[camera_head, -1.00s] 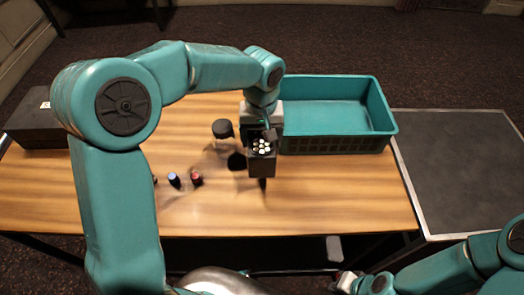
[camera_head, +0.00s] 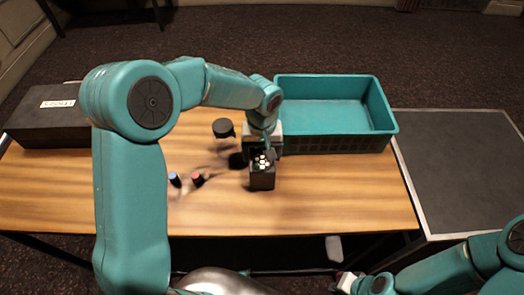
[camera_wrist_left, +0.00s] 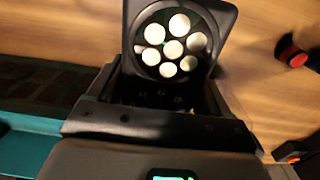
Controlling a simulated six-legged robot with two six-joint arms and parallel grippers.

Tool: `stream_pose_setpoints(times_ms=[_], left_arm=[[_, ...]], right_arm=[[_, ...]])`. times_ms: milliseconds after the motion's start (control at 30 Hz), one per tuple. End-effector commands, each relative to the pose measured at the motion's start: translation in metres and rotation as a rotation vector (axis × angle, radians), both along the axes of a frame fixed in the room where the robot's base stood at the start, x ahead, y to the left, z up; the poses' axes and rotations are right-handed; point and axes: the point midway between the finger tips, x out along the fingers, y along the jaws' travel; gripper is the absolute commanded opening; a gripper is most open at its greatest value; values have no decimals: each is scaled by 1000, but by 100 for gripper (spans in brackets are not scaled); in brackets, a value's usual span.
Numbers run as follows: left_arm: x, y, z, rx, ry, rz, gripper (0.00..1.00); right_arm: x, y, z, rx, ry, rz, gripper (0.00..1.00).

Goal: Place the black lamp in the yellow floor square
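The black lamp (camera_head: 262,178) is a dark boxy piece with a cluster of several round white lights on its head. My left gripper (camera_head: 263,150) is over the table at its middle, shut on the lamp; the fingertips are largely hidden. In the left wrist view the lamp (camera_wrist_left: 218,22) is sharp against a blurred table, its lights facing the camera. I cannot tell whether its base touches the table. My right gripper (camera_head: 343,284) is low at the bottom edge, small and partly cut off. I see no yellow floor square in any view.
A teal crate (camera_head: 386,102) stands right behind the lamp. A black-lidded jar (camera_head: 223,128) and bottles with blue (camera_head: 174,179) and red (camera_head: 197,179) caps stand left of it. A black case (camera_head: 48,128) sits at far left. A dark platform (camera_head: 460,160) adjoins at right.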

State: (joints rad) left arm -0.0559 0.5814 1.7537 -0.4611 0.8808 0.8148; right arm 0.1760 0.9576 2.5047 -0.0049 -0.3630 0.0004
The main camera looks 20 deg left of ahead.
Motion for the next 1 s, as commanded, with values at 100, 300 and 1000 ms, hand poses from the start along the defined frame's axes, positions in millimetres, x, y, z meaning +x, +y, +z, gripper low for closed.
stream_pose_setpoints(times_ms=[100,300,1000], left_arm=[[0,0,0,0,0,0,100],[0,0,3,0,0,0,100],[1,0,120,1,-2,0,100]], right_arm=[[0,0,0,0,0,0,0],[0,0,3,0,0,0,0],[0,0,6,0,0,0,0]])
